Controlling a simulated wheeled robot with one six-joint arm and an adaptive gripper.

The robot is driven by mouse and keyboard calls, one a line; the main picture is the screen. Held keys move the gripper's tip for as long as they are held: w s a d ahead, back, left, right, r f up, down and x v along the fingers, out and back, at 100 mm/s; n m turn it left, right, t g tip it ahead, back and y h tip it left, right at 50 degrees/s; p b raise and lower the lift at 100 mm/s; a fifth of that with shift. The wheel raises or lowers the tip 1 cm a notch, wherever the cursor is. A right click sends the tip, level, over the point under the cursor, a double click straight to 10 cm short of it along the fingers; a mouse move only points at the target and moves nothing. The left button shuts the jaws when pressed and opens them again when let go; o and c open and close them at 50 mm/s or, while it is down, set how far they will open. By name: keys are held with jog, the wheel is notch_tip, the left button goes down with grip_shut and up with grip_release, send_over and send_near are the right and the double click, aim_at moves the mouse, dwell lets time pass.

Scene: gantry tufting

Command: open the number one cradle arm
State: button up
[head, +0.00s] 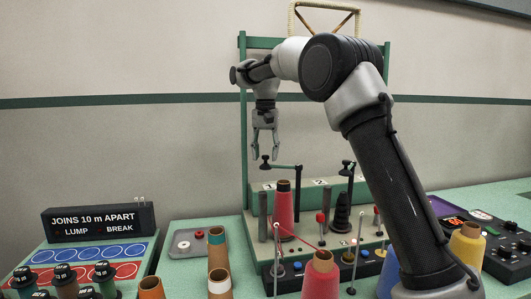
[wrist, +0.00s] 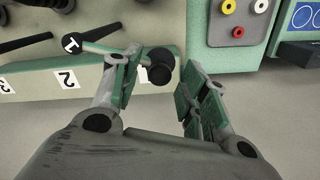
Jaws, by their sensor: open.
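My gripper (head: 265,154) points down over the knob, fingers apart. In the wrist view the arm (wrist: 98,50) runs from a round marked cap to the knob (wrist: 158,73), partly behind my left finger.
A red yarn cone (head: 283,207) stands below the arm. The second cradle's arm (head: 347,168) is to the right. A green frame (head: 243,130) rises behind. More cones and thin posts crowd the front. A grey plate with coloured sockets (head: 190,242) lies left.

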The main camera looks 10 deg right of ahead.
notch_tip(320, 180, up, 12)
dwell(0.5)
jog(key=s+d+n+t, duration=0.1)
jog(key=s+d, duration=0.5)
jog(key=s, duration=0.4)
jog(key=s+d+n+t, duration=0.1)
jog(key=s+d, duration=0.5)
jog(key=s, duration=0.4)
jog(key=s+d+f+n+t, duration=0.1)
jog(key=s+d+f, duration=0.1)
jog(key=s+f, duration=0.7)
jog(key=s+d+f+n+t, duration=0.1)
jog(key=s+d+f, duration=0.2)
jog(key=s+f, duration=0.5)
jog(key=s, duration=0.4)
jog(key=shift+d+f, duration=0.3)
jog(key=shift+f, duration=0.1)
